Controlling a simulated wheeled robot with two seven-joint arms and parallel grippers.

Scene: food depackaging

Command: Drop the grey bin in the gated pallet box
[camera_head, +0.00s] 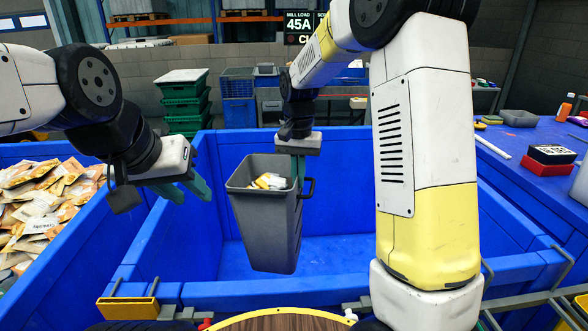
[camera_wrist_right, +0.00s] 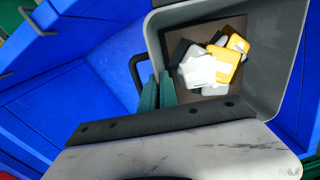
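The grey bin (camera_head: 265,225) hangs nearly upright, slightly tilted, over the blue gated pallet box (camera_head: 345,165). Several white and yellow packs (camera_head: 268,181) lie inside it; they also show in the right wrist view (camera_wrist_right: 215,65). My right gripper (camera_head: 299,170) is at the bin's right rim. In the right wrist view its teal fingers (camera_wrist_right: 158,92) are close together on the bin's wall, one on each side. My left gripper (camera_head: 186,190) is empty, left of the bin, with its teal fingers apart. The pallet box floor under the bin looks bare.
A blue container full of orange-white packets (camera_head: 40,205) stands at the left. A blue table (camera_head: 540,140) at the right holds a red-and-black box (camera_head: 549,158). Green stacked crates (camera_head: 183,95) stand behind. A yellow bracket (camera_head: 127,308) is at the front edge.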

